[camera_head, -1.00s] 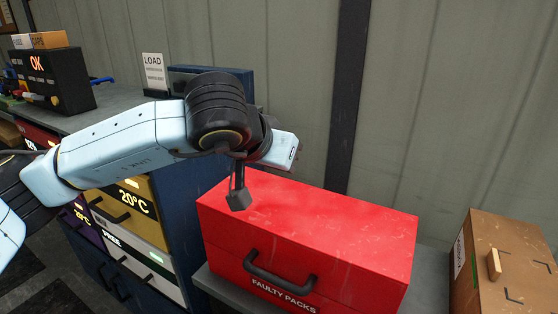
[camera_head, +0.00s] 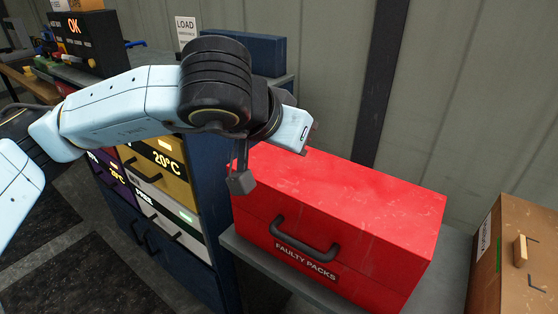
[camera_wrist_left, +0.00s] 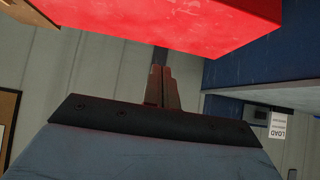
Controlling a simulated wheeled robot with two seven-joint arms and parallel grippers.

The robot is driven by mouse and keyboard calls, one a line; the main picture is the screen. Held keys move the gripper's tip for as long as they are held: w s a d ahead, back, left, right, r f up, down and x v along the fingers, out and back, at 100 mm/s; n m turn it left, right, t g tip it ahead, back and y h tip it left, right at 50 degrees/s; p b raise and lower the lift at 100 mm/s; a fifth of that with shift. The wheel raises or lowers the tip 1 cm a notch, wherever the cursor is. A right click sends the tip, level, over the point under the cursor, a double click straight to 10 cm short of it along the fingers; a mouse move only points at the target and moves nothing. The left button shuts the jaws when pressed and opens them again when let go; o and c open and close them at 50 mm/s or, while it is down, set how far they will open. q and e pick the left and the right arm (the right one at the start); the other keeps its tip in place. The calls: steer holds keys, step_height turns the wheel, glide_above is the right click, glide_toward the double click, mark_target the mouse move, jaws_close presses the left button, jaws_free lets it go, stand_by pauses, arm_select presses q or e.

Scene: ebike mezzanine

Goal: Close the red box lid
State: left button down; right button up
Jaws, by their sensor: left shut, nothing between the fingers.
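The red box (camera_head: 330,205) labelled FAULTY PACKS stands on a grey surface right of centre in the head view. Its lid is down over the box, with a black handle (camera_head: 305,240) on the front and no visible gap. My left gripper (camera_head: 310,132) is above and behind the box's back left corner, its fingers partly hidden by my wrist. In the left wrist view, the fingers (camera_wrist_left: 162,88) are together and empty, near the red box (camera_wrist_left: 180,18), apart from it in the picture. My right gripper is not seen.
A brown box (camera_head: 515,265) stands to the right, with a gap between. A dark blue cabinet with coloured drawers (camera_head: 165,170) stands left of the red box. A ribbed wall (camera_head: 335,60) with a dark post (camera_head: 380,85) is behind. A LOAD sign (camera_head: 186,28) hangs there.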

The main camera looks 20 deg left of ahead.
arm_select(q)
steer(key=s+f, duration=0.1)
steer(key=s+a+f, duration=0.1)
steer(key=s, duration=0.1)
steer(key=shift+s+a+f, duration=0.1)
steer(key=shift+s, duration=0.15)
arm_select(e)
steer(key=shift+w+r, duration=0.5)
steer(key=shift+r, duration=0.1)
